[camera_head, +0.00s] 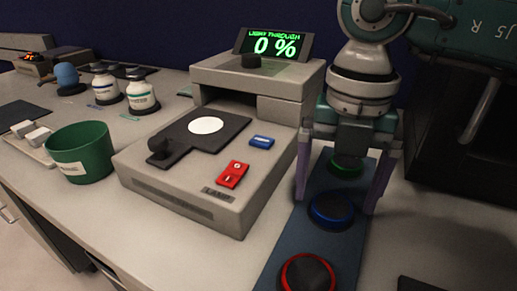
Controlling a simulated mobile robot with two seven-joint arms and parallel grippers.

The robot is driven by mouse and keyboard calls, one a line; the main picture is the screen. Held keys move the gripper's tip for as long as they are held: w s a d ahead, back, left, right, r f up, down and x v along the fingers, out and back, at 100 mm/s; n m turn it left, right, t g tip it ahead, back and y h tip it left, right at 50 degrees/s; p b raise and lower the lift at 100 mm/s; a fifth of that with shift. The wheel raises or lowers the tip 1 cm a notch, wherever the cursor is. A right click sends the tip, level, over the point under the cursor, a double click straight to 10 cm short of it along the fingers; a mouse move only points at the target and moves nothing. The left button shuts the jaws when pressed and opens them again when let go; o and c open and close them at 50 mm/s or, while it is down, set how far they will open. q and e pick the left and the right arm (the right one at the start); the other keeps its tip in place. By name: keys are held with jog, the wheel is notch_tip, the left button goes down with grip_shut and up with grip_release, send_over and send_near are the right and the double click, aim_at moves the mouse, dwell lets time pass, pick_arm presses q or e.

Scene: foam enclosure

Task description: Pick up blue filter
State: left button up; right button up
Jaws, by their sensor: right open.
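The blue filter (331,210) is a dark disc with a blue rim. It lies in the middle of a dark blue-grey strip (267,275), between a green-rimmed filter (346,166) and a red-rimmed filter (307,274). My right gripper (333,205) comes down from the upper right with its two purple-grey fingers pointing down. It is open, with one finger on each side of the strip, and nothing is held between them. Whether the fingers touch the strip or the table cannot be told. My left gripper is not in view.
A grey device (190,205) with a red switch (232,174) and a display (274,45) reading 0 % stands just left of the strip. A green bin (82,152) and two white bottles (141,91) stand farther left. A dark box (470,140) is at the right.

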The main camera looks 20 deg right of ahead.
jog(key=shift+f, duration=0.55)
jog(key=shift+c, duration=0.2)
jog(key=c, duration=1.4)
